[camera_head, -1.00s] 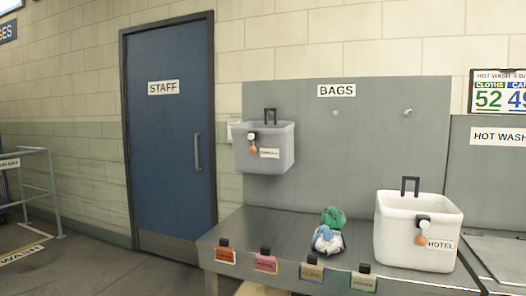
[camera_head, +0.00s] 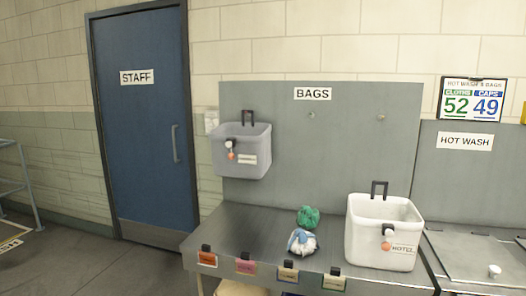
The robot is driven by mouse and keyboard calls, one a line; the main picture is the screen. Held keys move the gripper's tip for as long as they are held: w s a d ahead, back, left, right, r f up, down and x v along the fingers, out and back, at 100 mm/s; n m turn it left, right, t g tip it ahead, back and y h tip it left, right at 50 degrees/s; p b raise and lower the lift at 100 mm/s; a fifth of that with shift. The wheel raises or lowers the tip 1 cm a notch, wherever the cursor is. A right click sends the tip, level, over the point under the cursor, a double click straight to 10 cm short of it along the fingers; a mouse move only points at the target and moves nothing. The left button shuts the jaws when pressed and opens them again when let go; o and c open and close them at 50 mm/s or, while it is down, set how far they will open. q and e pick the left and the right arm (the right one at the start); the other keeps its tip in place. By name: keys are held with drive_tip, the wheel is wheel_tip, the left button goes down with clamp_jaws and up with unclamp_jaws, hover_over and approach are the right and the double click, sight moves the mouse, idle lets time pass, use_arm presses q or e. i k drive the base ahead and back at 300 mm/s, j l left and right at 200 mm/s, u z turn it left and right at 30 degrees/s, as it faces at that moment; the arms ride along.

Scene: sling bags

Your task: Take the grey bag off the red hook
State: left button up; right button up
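The grey bag (camera_head: 241,152) hangs on the grey back panel at its upper left, above the table. Its dark handle (camera_head: 248,117) stands up at the top, and a white and orange tag piece (camera_head: 231,150) and a pale label are on its front. The hook behind the handle is hidden or too small to make out, so I cannot tell its colour. Neither of my grippers shows in the view.
A white bag labelled HOTEL (camera_head: 383,236) stands on the right of the metal table (camera_head: 235,222). A green bundle (camera_head: 308,216) and a blue-white cloth bundle (camera_head: 302,242) lie mid-table. Colored tags line the front edge. Two bare pegs (camera_head: 311,115) show on the panel.

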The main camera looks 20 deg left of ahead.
sight(251, 146)
drive_tip(key=i+j+z, duration=0.2)
drive_tip(key=j+z, duration=0.15)
drive_tip(key=j, duration=0.3)
drive_tip(key=i+j+z, duration=0.1)
drive_tip(key=j+z, duration=0.3)
drive_tip(key=j, duration=0.25)
drive_tip(key=j+z, duration=0.35)
drive_tip(key=j, duration=0.3)
